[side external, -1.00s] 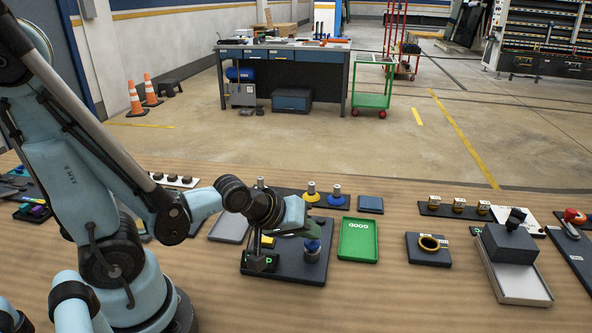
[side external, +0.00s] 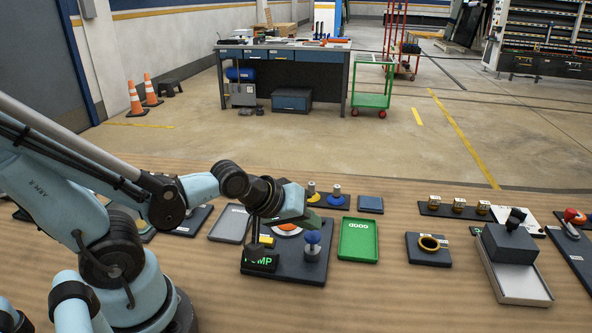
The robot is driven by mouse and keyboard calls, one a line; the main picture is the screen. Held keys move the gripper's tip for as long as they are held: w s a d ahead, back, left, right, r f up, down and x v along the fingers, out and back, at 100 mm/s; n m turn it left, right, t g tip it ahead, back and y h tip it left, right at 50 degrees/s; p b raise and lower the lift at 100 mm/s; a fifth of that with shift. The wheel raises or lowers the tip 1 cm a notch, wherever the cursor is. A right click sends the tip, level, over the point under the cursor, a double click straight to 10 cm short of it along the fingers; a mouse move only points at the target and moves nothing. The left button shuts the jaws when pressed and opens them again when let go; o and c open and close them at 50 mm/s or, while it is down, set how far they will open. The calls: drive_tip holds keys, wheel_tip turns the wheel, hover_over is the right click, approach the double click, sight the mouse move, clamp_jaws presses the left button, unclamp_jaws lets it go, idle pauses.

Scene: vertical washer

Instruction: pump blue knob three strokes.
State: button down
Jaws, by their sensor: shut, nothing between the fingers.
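The blue knob (side external: 312,237) tops a silver cylinder on the right side of the dark pump board (side external: 292,270). A small dark block with green PUMP lettering (side external: 262,261) stands at the board's front left. My gripper (side external: 313,222) is shut and empty, just above the blue knob. I cannot tell whether its tips touch the knob. Part of an orange and white round item (side external: 287,231) shows on the board beneath my wrist; the rest of it is hidden.
A green GOOD tray (side external: 358,240) lies right of the board and a grey tray (side external: 230,224) lies left. Behind stand yellow (side external: 312,192) and blue-based (side external: 336,195) posts.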

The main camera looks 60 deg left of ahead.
sight(308, 236)
drive_tip(key=shift+r, duration=0.35)
drive_tip(key=shift+r, duration=2.4)
idle(0.9)
drive_tip(key=shift+r, duration=1.9)
drive_tip(key=shift+f, duration=4.4)
drive_tip(key=shift+f, duration=0.15)
drive_tip(key=shift+f, duration=0.3)
